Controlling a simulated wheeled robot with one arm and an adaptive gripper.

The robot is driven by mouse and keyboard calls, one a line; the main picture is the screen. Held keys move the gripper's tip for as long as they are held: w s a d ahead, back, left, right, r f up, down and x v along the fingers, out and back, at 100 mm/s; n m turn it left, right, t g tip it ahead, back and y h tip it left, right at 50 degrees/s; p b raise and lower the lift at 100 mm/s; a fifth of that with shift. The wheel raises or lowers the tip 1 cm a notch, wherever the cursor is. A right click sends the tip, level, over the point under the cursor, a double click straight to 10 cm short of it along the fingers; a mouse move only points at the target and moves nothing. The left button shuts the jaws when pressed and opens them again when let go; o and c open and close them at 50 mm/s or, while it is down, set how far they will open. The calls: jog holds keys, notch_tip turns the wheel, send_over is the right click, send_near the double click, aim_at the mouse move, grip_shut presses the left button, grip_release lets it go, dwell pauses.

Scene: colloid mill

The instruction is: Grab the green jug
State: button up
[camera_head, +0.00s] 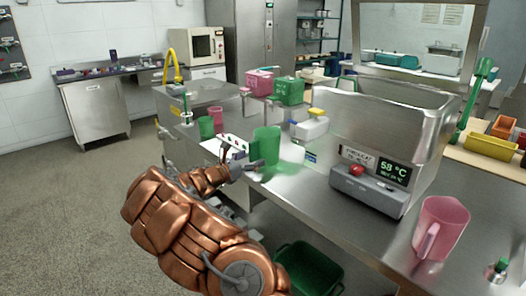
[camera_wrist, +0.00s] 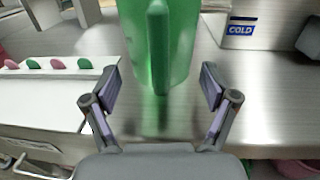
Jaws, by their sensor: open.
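The green jug (camera_head: 267,146) stands upright on the steel counter, left of the steel machine. In the wrist view the green jug (camera_wrist: 160,50) fills the top middle, with its handle facing me. My gripper (camera_wrist: 158,88) is open, with one finger on each side of the space in front of the handle. The fingers look apart from the jug. In the head view my gripper (camera_head: 250,168) is at the counter's front edge, just left of and in front of the jug. Its fingertips are small and partly hidden there.
A white rack with pink and green knobs (camera_wrist: 50,90) sits close to my left finger. A box labelled COLD (camera_wrist: 258,30) is to the right. The steel machine (camera_head: 380,125) and a pink jug (camera_head: 440,228) stand further right. A green bin (camera_head: 308,268) is below.

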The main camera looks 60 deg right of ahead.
aim_at(259, 155)
jog(key=shift+s+d, duration=0.2)
jog(key=shift+d, duration=0.6)
jog(key=shift+s+d, duration=0.15)
jog(key=shift+d, duration=0.65)
jog(key=shift+c, duration=0.2)
grip_shut()
